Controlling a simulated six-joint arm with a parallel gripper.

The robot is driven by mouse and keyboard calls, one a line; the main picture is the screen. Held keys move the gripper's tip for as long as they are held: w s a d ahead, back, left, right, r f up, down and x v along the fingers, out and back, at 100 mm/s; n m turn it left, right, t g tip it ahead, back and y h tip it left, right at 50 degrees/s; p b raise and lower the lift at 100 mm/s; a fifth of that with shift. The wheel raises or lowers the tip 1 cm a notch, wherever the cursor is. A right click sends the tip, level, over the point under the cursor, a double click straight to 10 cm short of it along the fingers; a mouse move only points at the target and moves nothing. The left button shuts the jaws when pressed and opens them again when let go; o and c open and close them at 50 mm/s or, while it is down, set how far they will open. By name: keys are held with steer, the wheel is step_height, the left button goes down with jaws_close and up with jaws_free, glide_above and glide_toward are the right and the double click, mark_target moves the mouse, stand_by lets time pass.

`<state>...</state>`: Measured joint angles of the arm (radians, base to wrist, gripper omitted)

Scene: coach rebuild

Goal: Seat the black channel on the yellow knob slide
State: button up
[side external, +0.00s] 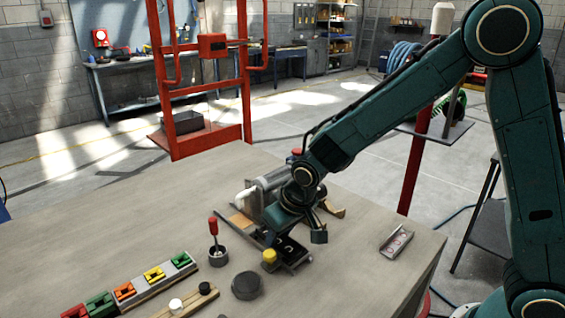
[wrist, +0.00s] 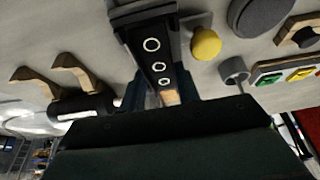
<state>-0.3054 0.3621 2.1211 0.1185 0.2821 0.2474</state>
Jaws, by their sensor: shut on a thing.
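My gripper (side external: 285,228) is low over the work in the middle of the table, and its jaws are shut on the black channel. In the wrist view the black channel (wrist: 153,55) shows three pale rings along its face and runs away between the dark fingers (wrist: 160,92). The yellow knob (side external: 269,257) stands just beside the gripper, at the near side of the slide, and it also shows in the wrist view (wrist: 205,42), right of the channel. My gripper hides much of the slide. I cannot tell whether the channel touches it.
A red-handled tool stands in a cup (side external: 217,256), left of the slide. A dark round puck (side external: 247,286) lies in front. A rack of coloured blocks (side external: 140,287) is at front left. A grey ringed channel (side external: 397,243) lies near the right edge, with bare table around it.

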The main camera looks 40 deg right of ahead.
steer(key=shift+f, duration=0.1)
stand_by(0.3)
steer(key=o, duration=1.5)
steer(key=shift+c, duration=0.2)
steer(key=shift+r, duration=3.05)
steer(key=shift+s+d+r, duration=0.2)
steer(key=shift+s+r, duration=0.05)
steer(key=shift+r, duration=0.05)
steer(key=s+d+r, duration=0.6)
steer(key=s+r, duration=0.2)
steer(key=s, duration=0.3)
steer(key=s+d+r+t, duration=0.1)
steer(key=s+d, duration=0.3)
steer(key=s, duration=1)
steer(key=shift+r, duration=0.55)
